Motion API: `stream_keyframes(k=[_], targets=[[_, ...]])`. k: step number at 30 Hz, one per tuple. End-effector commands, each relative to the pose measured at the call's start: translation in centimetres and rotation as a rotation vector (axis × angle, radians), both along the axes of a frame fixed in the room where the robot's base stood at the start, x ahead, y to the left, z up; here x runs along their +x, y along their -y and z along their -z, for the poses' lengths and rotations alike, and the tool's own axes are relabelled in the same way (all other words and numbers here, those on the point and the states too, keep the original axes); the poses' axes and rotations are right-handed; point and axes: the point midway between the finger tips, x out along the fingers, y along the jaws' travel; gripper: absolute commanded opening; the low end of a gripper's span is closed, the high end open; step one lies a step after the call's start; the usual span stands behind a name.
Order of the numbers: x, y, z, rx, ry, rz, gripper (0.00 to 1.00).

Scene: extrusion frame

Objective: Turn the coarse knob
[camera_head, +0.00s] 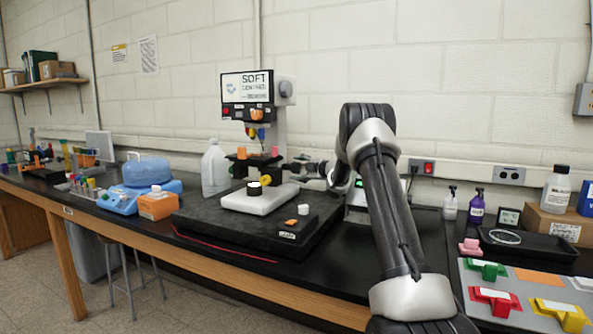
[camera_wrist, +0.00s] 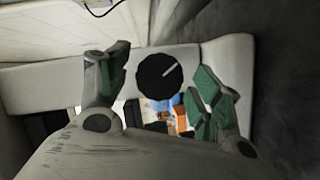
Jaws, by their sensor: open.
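The coarse knob (camera_wrist: 158,75) is a round black disc with a white line on its face. In the wrist view it sits between my gripper's (camera_wrist: 164,82) two open fingers, which have green pads. Gaps show on both sides, and the fingers do not appear to touch it. I cannot tell how far the fingertips reach past its face. In the head view my gripper (camera_head: 312,170) is at the right side of the microscope-like device (camera_head: 279,120). The knob is not clear there, hidden by the gripper and arm.
The device carries a screen (camera_head: 249,86) and stands on a black slab (camera_head: 215,222) with a white block (camera_head: 258,200). A white jug (camera_head: 215,170) is at its left. Small bottles (camera_head: 476,206) and coloured pieces (camera_head: 495,300) are at right.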

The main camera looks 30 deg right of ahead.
Motion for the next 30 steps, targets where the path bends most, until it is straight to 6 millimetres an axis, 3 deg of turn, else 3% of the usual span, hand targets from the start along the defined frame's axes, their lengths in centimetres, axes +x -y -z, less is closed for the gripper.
stream_keyframes(k=[6, 13, 18, 30], targets=[[-4.8, 1.6, -0.8, 0.000, 0.000, 0.003, 0.65], [-8.5, 2.7, -1.3, 0.000, -0.001, 0.002, 0.65], [-9.5, 2.9, -1.5, -0.001, 0.000, 0.001, 0.65], [-9.6, 2.9, -1.4, -0.001, 0.000, 0.001, 0.65]])
